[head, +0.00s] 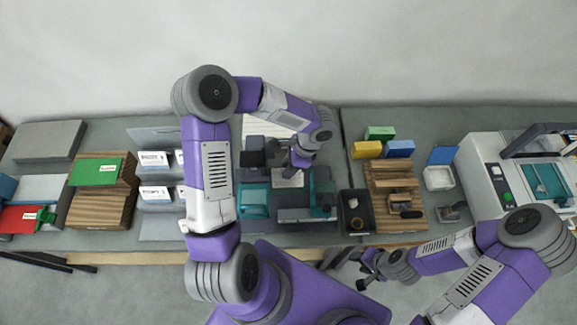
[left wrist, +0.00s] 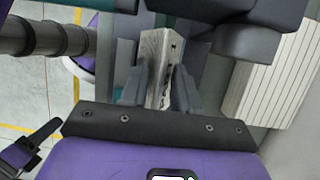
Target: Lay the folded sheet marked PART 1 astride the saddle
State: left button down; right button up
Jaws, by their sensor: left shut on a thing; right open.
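My left gripper (head: 290,163) is over the teal and dark grey machine (head: 254,201) in the middle of the bench. In the left wrist view its fingers (left wrist: 157,88) are shut on a pale, ridged piece that looks like the folded sheet (left wrist: 152,62). The pale piece also shows below the gripper in the head view (head: 287,179). I cannot read PART 1 on it. The saddle is not clearly seen; the gripper and sheet cover that area, and I cannot tell whether they touch it. My right gripper (head: 368,270) is open and empty, in front of the bench edge.
White cards (head: 155,193) stand in grey holders to the left. A green board (head: 96,171) lies on a wooden stack. A black bin (head: 354,212) stands right of the machine, beside a wooden board (head: 381,212). Dark machine parts (left wrist: 258,42) are close to my left gripper.

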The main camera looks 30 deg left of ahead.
pick_arm(q)
jog(key=shift+f+b, duration=1.75)
jog(key=shift+f, duration=0.8)
notch_tip(320, 180, down, 4)
jog(key=b, duration=0.3)
jog(key=shift+r, duration=0.2)
jog(key=shift+f+b, duration=0.15)
jog(key=shift+b, duration=0.25)
jog(key=c, duration=0.8)
grip_release()
jog(key=shift+o, duration=0.2)
jog(key=shift+r+p, duration=2.85)
jog(key=shift+r, duration=1.2)
